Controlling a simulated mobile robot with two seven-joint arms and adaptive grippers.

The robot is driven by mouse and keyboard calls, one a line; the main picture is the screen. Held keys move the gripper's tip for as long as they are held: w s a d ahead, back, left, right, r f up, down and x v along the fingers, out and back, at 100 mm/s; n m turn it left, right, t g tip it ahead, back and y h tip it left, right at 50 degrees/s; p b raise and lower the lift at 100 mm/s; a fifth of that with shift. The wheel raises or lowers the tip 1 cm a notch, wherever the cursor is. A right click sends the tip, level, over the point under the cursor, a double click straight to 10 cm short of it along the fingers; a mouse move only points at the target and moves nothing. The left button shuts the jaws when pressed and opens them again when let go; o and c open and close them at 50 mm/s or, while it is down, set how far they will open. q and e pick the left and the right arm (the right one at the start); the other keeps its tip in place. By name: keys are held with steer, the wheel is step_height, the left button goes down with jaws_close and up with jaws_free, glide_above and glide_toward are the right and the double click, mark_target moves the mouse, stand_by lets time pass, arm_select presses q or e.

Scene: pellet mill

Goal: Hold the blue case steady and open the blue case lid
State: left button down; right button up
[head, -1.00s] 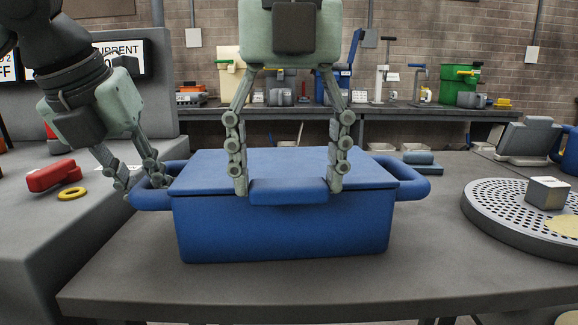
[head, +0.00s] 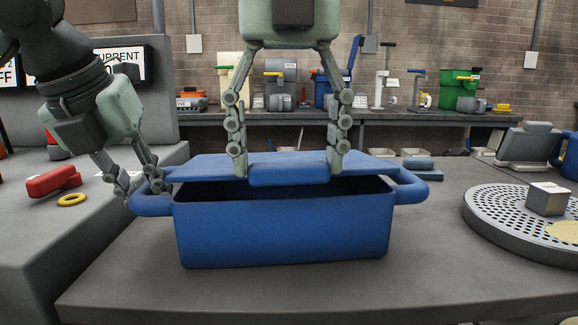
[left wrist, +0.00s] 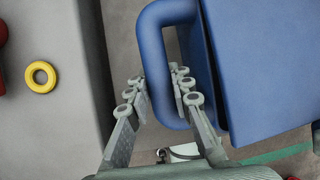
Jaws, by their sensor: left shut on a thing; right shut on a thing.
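The blue case (head: 280,232) stands on the grey table in the head view, and its front opening shows dark inside. Its blue lid (head: 350,160) is tilted up at the front, apart from the front rim. My right gripper (head: 288,172) is shut on the lid's front handle (head: 288,176), one finger at each end. My left gripper (head: 143,194) is shut on the case's left side handle (head: 152,207). In the left wrist view the fingers (left wrist: 160,92) lie on both sides of that handle's bar (left wrist: 154,62). The case's contents are hidden.
A round perforated tray (head: 490,218) with a grey cube (head: 547,198) stands at right. A red object (head: 52,181) and a yellow ring (head: 71,199) lie at left. A back bench (head: 420,116) holds containers and tools. The table in front of the case is clear.

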steer(key=w+r, duration=0.1)
steer(key=r, duration=0.1)
steer(key=w+r, duration=0.1)
steer(key=r, duration=0.1)
steer(key=w+r, duration=0.2)
steer(key=shift+a+r, duration=0.1)
steer(key=shift+a, duration=0.1)
steer(key=w+r, duration=0.5)
steer(key=w, duration=0.3)
steer(key=shift+a, duration=0.25)
steer(key=o, duration=1.6)
steer(key=shift+o, duration=0.4)
steer(key=shift+s, duration=0.1)
